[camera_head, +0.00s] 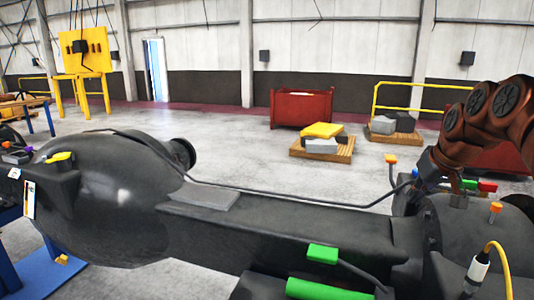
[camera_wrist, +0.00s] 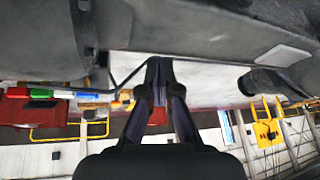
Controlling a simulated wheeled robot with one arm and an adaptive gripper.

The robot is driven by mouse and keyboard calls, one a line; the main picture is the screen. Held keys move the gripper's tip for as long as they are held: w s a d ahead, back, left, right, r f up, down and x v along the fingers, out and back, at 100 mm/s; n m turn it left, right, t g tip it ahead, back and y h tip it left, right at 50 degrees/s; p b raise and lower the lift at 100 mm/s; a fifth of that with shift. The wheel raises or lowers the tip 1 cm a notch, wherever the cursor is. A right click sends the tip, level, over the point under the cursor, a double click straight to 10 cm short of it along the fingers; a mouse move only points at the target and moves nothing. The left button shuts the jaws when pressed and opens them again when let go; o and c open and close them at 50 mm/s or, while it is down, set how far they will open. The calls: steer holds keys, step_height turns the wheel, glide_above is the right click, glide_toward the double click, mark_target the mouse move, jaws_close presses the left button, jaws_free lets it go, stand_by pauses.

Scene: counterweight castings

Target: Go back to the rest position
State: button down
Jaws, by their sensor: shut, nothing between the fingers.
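My gripper (camera_wrist: 158,68) shows in the wrist view, its two dark fingers brought together at the tips with nothing between them. That view is upside down, with the floor and walls hanging below a large dark casting (camera_wrist: 200,25). The casting also fills the foreground of the head view (camera_head: 300,232), with a rounded bulge at left and a long beam to the right. In the head view my reddish-brown arm reaches in from the right, above the casting's right end; the fingers there are too small and dark to make out.
A black cable (camera_head: 290,200) runs along the casting. Green parts (camera_head: 322,252) and a yellow cable (camera_head: 505,262) lie in front. Behind are a red bin (camera_head: 301,107), a pallet with blocks (camera_head: 322,152) and a yellow railing (camera_head: 440,85). The floor between is open.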

steer(key=s+a+f+n+g, duration=0.1)
steer(key=s+a+f+g, duration=0.1)
steer(key=s+a+f, duration=0.45)
steer(key=s+a+f+g, duration=0.2)
steer(key=s+a+f, duration=0.1)
steer(key=s+a, duration=0.65)
steer(key=s+f+g, duration=0.1)
steer(key=s+f, duration=0.2)
steer(key=s, duration=0.4)
steer(key=s+a+f+g, duration=0.1)
steer(key=s+f, duration=0.3)
steer(key=s, duration=0.2)
steer(key=s+f+g+h, duration=0.1)
steer(key=s+f, duration=0.2)
steer(key=s, duration=0.4)
steer(key=shift+s+a+f+m, duration=0.15)
steer(key=shift+s+f+m, duration=0.15)
steer(key=shift+f+m, duration=0.1)
steer(key=c, duration=1.9)
jaws_free()
